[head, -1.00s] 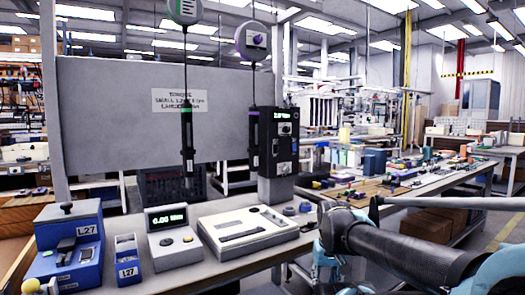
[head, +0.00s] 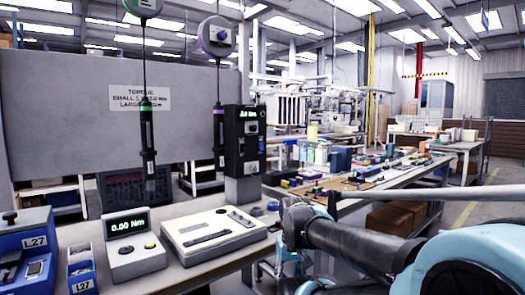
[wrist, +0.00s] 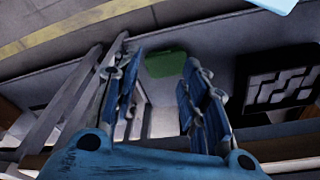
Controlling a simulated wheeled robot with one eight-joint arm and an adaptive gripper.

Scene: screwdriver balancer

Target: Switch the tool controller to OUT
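A dark upright box with a small lit display and knobs (head: 240,140), which looks like the tool controller, stands on a grey post at the back of the bench. Its switch setting is too small to read. Two screwdrivers hang from balancers to its left, one with a green band (head: 147,140) and one with a purple band (head: 219,135). My gripper (wrist: 160,62) shows in the wrist view with its blue fingers apart and nothing between them. It is away from the controller, which I cannot make out in the wrist view. In the head view my fingers cannot be made out.
A grey panel (head: 60,120) stands behind. A cluttered second bench (head: 375,178) runs off to the right.

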